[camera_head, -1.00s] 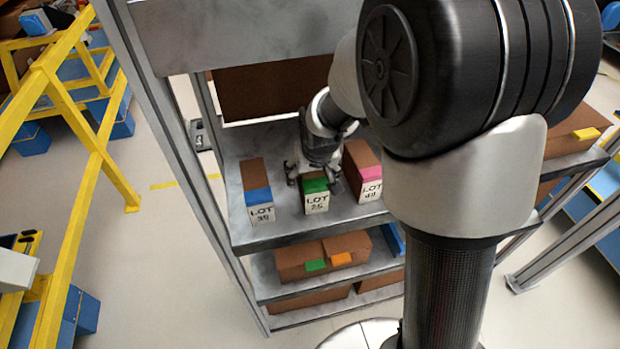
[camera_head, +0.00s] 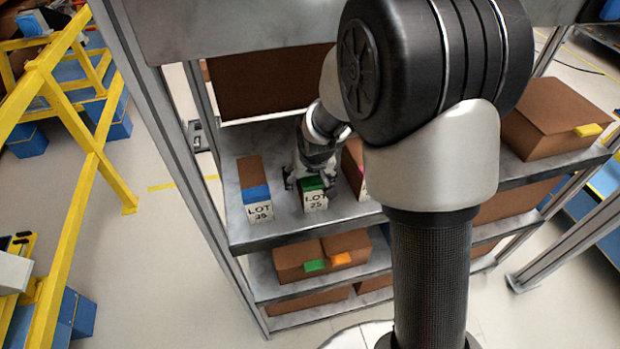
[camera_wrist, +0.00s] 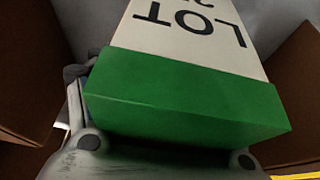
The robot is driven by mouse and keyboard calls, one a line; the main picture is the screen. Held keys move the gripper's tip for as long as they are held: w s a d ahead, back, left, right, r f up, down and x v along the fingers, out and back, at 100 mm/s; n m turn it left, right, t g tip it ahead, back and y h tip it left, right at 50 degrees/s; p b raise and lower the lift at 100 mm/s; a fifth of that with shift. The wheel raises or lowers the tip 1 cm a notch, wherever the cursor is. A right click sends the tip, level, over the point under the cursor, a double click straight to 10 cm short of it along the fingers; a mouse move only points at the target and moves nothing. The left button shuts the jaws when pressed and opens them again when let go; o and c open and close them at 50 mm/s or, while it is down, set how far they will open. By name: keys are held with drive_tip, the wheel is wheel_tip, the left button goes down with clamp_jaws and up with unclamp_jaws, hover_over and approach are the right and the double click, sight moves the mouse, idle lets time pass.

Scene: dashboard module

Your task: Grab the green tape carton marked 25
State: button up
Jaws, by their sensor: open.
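The carton with green tape and a white label reading LOT 25 (camera_head: 314,197) stands on the metal shelf between two other cartons. Its green top edge and label fill the middle of the wrist view (camera_wrist: 185,100). My gripper (camera_head: 309,183) is open over this carton, with a finger showing on each side of it in the head view. In the wrist view the rounded fingertips (camera_wrist: 165,150) show near the lower edge of the green band. I cannot tell whether they touch the carton. The carton's back is hidden by my gripper.
A blue-taped LOT carton (camera_head: 256,190) stands to the left on the same shelf (camera_head: 285,232). A carton (camera_head: 353,165) to the right is mostly hidden by my arm. Brown boxes (camera_head: 322,255) sit on the shelf below. A yellow-tagged box (camera_head: 550,115) stands far right.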

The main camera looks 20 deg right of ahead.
drive_tip(key=shift+f, duration=0.1)
idle(0.3)
drive_tip(key=c, duration=1.3)
